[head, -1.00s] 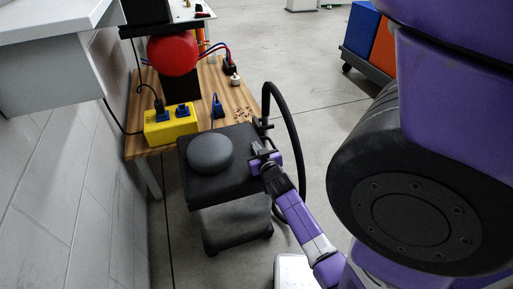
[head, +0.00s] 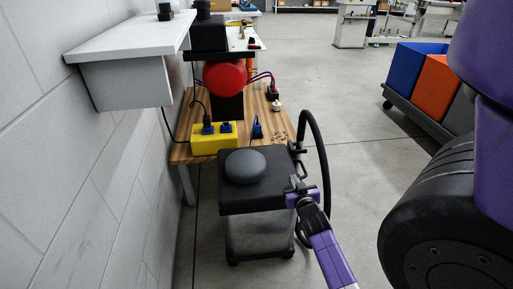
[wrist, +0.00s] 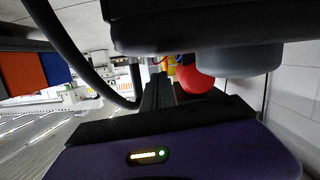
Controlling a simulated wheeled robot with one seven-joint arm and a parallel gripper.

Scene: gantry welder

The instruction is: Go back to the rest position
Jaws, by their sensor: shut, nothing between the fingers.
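My gripper (head: 297,181) is at the right edge of a black-topped stand (head: 235,201) in the head view. Its fingers are shut with nothing between them; I cannot tell whether they touch the stand. In the wrist view the closed fingers (wrist: 157,92) show at the middle, above my purple wrist housing. A dark grey dome (head: 245,166) sits on top of the stand. In the wrist view the picture is upside down, with the dome (wrist: 222,60) hanging at the upper right. No marker of a rest position shows.
A black hose (head: 322,160) arches close to the right of my gripper. A wooden table (head: 180,153) behind the stand holds a yellow box (head: 213,143) and a red round part (head: 225,76). A white wall is at left. Blue (head: 413,75) and orange (head: 440,88) bins stand right; open floor lies between.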

